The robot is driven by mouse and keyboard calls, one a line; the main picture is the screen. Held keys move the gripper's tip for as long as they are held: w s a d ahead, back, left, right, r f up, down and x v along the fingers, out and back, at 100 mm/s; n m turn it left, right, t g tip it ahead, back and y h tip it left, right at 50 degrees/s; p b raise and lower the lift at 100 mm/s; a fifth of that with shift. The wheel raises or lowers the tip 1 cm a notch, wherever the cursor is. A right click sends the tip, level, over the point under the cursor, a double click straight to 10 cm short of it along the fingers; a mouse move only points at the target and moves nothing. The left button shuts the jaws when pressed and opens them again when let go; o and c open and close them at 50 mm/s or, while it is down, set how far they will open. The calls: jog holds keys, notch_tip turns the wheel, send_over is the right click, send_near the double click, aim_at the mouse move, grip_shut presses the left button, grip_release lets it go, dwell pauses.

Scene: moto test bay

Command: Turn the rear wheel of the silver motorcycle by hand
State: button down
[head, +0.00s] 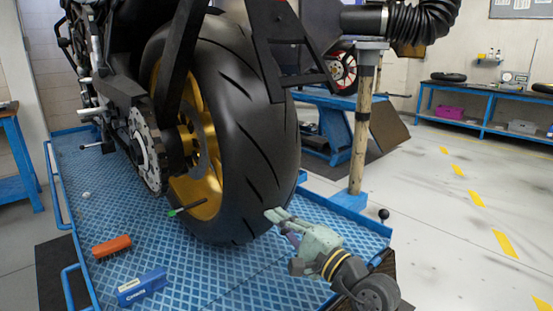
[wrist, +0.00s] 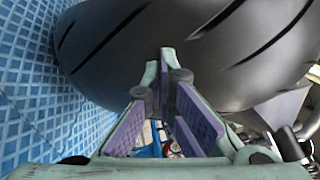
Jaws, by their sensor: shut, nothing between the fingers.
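The motorcycle's rear wheel (head: 236,130) stands in the middle of the head view, with a wide black grooved tyre and a gold rim (head: 203,190). The motorcycle (head: 120,95) extends to the upper left, partly cut off by the frame. My gripper (head: 272,214) is shut and empty at the lower right edge of the tyre. In the wrist view my gripper's fingertips (wrist: 167,55) overlap the black tyre (wrist: 150,40). I cannot tell whether they touch the rubber. The wheel's far side is hidden.
The wheel is over a blue ridged platform (head: 215,270). A post with a black hose (head: 425,20) stands right.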

aim_at(275, 159)
jog(key=shift+s+d+r+p, duration=0.15)
jog(key=shift+r+p, duration=0.1)
jog(key=shift+r, duration=0.4)
jog(key=shift+s+r+p, duration=0.15)
jog(key=shift+r+p, duration=0.05)
jog(key=shift+r, duration=0.45)
jog(key=shift+d+r+p, duration=0.1)
jog(key=shift+r+p, duration=0.5)
jog(key=shift+r, duration=0.75)
jog(key=shift+s+r, duration=0.1)
jog(key=shift+r, duration=0.05)
jog(key=shift+s+d+r+p, duration=0.15)
jog(key=shift+r+p, duration=0.4)
jog(key=shift+r, duration=0.6)
jog(key=shift+r+p, duration=1.25)
jog(key=shift+r, duration=1.45)
